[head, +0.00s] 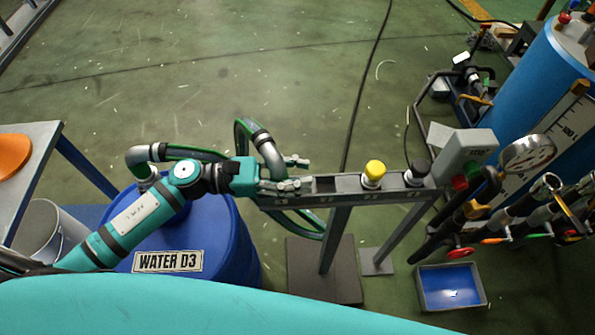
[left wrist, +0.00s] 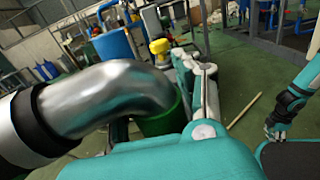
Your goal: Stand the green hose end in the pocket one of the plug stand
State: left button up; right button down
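The green hose end is a grey metal elbow (head: 270,155) with a dark collar. It points down between the fingers of my left gripper (head: 294,174), which is shut on it. In the left wrist view the elbow (left wrist: 110,95) bends down into a green part (left wrist: 163,117) beside the fingers. The plug stand (head: 345,184) is a grey rail on posts. My left gripper is at its left end, hiding the pocket there. I cannot tell whether the hose end is seated. A dark open pocket (head: 323,184) shows to the right. My right gripper (left wrist: 276,130) is small in the left wrist view.
The green hose (head: 312,228) loops around the gripper and runs to a blue drum (head: 235,235). Valves and a gauge (head: 527,153) crowd the right side.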

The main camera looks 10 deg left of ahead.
pick_arm(q)
jog(key=shift+f, duration=0.1)
jog(key=v, duration=0.7)
jog(key=shift+a, duration=0.15)
jog(key=shift+s+a, duration=0.15)
jog(key=shift+a, duration=0.25)
dwell(0.3)
